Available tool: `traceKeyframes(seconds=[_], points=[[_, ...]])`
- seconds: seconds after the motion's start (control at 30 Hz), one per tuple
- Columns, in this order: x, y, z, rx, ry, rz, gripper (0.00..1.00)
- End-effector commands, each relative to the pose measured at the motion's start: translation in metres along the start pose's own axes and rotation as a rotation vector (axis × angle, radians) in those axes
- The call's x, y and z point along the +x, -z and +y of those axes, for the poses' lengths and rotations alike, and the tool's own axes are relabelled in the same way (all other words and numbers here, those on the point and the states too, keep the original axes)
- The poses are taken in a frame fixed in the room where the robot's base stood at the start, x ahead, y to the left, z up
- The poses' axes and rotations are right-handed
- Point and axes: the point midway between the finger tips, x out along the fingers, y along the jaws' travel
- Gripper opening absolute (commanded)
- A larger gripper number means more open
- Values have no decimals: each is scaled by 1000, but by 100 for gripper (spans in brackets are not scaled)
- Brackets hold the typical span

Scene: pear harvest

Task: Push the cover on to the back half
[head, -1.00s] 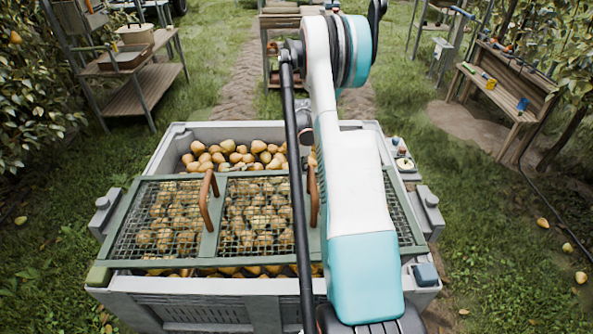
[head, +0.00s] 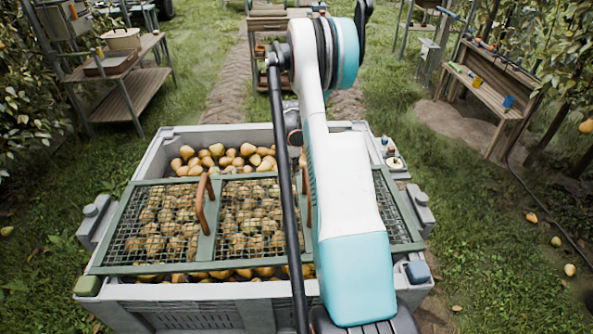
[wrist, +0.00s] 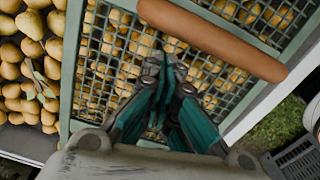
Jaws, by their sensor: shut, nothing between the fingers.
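The cover (head: 160,268) is a green frame with wire mesh and two brown handles. It lies across the grey crate (head: 110,290) of pears, with pears bare behind it and a thin strip bare in front. The left handle (head: 201,203) is in clear view; the right handle (head: 308,190) is partly behind my arm. My gripper is hidden behind my arm in the head view. In the wrist view, my gripper (wrist: 165,64) is shut and empty above the mesh, close beside a brown handle (wrist: 212,38). I cannot tell whether it touches the cover.
A wooden shelf (head: 118,90) stands at the back left and a workbench (head: 480,95) at the back right. Grass around the crate is mostly open, with a few fallen pears at the right.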

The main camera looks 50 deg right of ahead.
Motion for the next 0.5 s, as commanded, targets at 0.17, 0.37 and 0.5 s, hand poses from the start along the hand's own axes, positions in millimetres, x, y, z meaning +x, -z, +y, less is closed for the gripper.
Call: traceKeyframes(seconds=[0.17, 0.37, 0.5], points=[[-14, 32, 3, 0, 0, -1, 0], [-60, 31, 3, 0, 0, 0, 0], [-82, 31, 3, 0, 0, 0, 0]])
